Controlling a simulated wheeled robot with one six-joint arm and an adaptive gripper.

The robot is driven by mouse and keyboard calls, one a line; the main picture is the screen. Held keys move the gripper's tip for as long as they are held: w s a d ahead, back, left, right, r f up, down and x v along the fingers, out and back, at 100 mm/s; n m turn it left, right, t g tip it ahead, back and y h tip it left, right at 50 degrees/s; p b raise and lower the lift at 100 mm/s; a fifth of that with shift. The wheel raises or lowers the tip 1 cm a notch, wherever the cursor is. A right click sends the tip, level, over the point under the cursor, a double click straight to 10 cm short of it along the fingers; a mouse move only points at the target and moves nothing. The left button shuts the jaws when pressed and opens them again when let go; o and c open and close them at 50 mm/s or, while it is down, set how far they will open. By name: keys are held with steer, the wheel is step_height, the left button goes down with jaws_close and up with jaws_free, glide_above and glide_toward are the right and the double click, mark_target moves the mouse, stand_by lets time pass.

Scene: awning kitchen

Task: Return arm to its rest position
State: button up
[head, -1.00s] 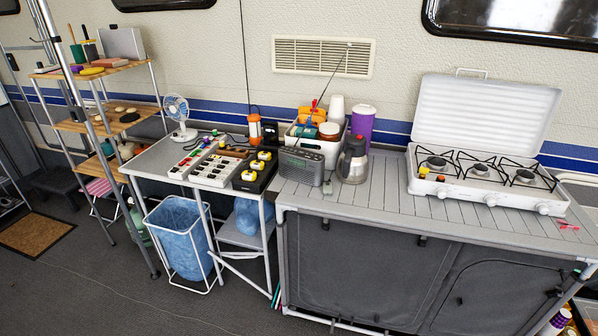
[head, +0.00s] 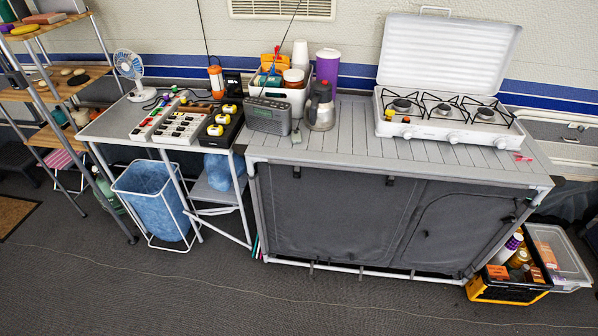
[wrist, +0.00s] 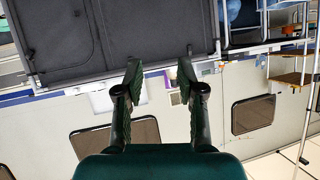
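My gripper (wrist: 159,72) shows in the wrist view, with its two dark fingers apart and nothing between them. It is open and empty. The wrist view is upside down, with the caravan wall beyond the fingers and the grey cabinet above them. My arm and gripper do not show in the head view.
A grey slatted cabinet (head: 340,145) carries a white camping stove (head: 450,115), a steel jug (head: 320,108) and a radio (head: 266,117). A blue-lined bin (head: 155,195) stands left. A yellow-black crate (head: 505,290) sits on the floor at right. The front floor is clear.

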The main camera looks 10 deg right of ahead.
steer(key=s+r+n+t, duration=0.1)
steer(key=s+r, duration=0.3)
steer(key=r, duration=0.3)
steer(key=s+r+n+t, duration=0.1)
steer(key=s+r, duration=0.3)
steer(key=r, duration=0.4)
steer(key=shift+a, duration=0.4)
